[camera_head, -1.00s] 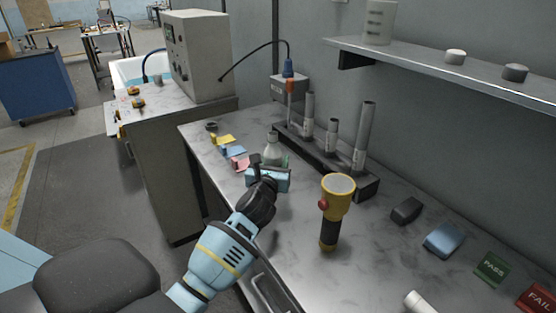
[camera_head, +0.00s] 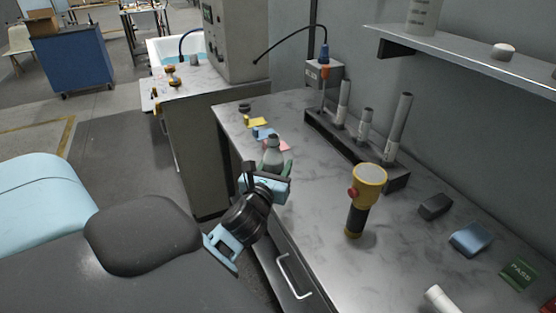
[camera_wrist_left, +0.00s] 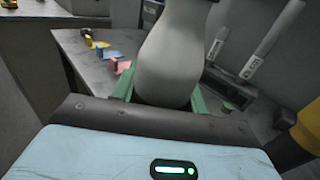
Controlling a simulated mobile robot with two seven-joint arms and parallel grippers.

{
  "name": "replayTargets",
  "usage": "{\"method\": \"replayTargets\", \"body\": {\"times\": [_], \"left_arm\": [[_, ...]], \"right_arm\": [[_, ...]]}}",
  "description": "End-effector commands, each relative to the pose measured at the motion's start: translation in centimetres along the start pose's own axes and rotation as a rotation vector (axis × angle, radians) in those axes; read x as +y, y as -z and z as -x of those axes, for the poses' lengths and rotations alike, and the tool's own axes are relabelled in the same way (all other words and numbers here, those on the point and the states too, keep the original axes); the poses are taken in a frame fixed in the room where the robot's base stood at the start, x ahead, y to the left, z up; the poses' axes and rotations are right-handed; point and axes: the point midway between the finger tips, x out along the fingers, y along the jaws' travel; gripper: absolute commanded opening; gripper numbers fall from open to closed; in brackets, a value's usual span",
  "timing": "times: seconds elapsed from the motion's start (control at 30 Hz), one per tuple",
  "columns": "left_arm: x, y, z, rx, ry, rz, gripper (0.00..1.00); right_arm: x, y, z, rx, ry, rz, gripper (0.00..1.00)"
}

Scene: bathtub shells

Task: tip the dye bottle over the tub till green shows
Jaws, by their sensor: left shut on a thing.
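The pale grey bottle (camera_head: 272,156) is between the green fingers of my left gripper (camera_head: 273,170), near the bench's left edge. The gripper is shut on its lower part. In the left wrist view the bottle (camera_wrist_left: 172,55) stands between the green fingers (camera_wrist_left: 160,92), its top cut off by the frame. It looks about upright; I cannot tell how far it is above the bench. The white tub (camera_head: 156,52) with blue water (camera_head: 168,58) is at the back left, partly hidden by a grey cabinet. No green shows in the visible water. My right gripper is not in view.
The grey control box (camera_head: 240,40) stands between bench and tub. A yellow torch (camera_head: 367,190) stands right of my gripper, before a rack of grey tubes (camera_head: 345,140). Coloured notes (camera_head: 262,133) lie behind the bottle. Open floor (camera_head: 110,150) is left of the bench.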

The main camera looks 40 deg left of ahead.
Motion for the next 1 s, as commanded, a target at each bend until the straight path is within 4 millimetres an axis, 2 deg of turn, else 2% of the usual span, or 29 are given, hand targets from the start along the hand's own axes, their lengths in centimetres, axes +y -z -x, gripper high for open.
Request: {"method": "replayTargets", "body": {"times": [0.17, 0.4, 0.6, 0.77, 0.9, 1.0], "left_arm": [[-2.5, 0.4, 2.7, -0.004, 0.067, -0.019, 0.17], [-8.6, 1.0, 10.9, -0.006, 0.246, -0.03, 0.17], [-11.8, 0.6, 16.5, -0.004, 0.355, -0.01, 0.17], [-12.7, 0.4, 18.4, -0.003, 0.389, 0.002, 0.17], [-12.8, 0.4, 18.6, -0.002, 0.394, 0.003, 0.17], [-12.8, 0.5, 18.6, -0.001, 0.393, 0.002, 0.17]], "right_arm": [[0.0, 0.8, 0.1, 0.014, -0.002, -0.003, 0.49], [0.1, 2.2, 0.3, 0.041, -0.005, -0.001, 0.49], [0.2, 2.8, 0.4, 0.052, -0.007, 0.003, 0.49], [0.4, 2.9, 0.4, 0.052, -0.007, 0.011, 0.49], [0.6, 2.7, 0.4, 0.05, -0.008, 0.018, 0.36], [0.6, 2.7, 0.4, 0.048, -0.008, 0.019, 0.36]]}}
